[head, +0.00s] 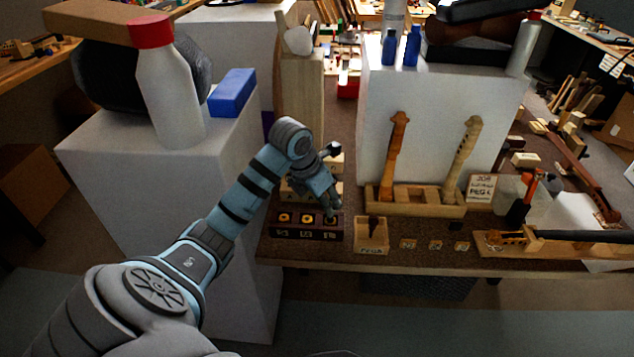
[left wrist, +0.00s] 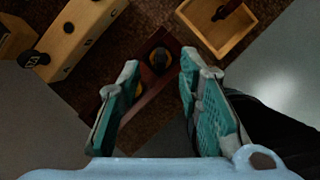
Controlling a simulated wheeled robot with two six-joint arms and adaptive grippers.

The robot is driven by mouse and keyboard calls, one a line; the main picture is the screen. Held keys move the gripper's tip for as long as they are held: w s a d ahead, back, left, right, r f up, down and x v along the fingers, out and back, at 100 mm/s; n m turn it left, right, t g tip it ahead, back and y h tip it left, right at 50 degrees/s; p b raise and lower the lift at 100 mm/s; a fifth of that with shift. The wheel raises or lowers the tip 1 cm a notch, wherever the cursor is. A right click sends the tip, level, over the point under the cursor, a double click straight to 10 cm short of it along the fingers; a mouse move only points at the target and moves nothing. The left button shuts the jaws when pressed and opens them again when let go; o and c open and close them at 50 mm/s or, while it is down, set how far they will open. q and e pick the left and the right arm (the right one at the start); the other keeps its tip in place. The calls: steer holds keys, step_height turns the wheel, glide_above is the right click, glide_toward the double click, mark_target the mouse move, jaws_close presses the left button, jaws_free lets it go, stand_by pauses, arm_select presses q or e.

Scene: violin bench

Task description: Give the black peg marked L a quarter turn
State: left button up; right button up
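My left gripper (head: 329,205) is over the right end of a dark red-brown block (head: 290,234) with yellow-ringed places along its top. Nothing is visibly held. A black peg with a pale mark (left wrist: 32,60) sticks out from a light wooden block (left wrist: 80,37) at upper left; I cannot read the mark. No letter L is legible on any peg. My right gripper is out of view.
A small open wooden box (head: 371,240) stands right of the dark block; a reddish-brown stick lies in it in the wrist view. A rack with two violin necks (head: 415,206) is farther right. A white pedestal (head: 140,190) with a red-capped bottle (head: 170,90) stands left.

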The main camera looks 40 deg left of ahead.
mark_target(331, 219)
arm_select(q)
steer(key=x, duration=0.5)
steer(key=shift+w+f+b, duration=0.1)
steer(key=shift+f+b, duration=0.15)
steer(key=shift+b, duration=0.15)
steer(key=shift+c, duration=0.5)
jaws_close()
steer(key=m+h+b, duration=0.1)
steer(key=m, duration=0.2)
steer(key=shift+f, duration=0.1)
steer(key=shift+m+h+b, duration=0.3)
steer(key=shift+m+b, duration=0.2)
steer(key=shift+m, duration=0.1)
steer(key=shift+m+g, duration=0.4)
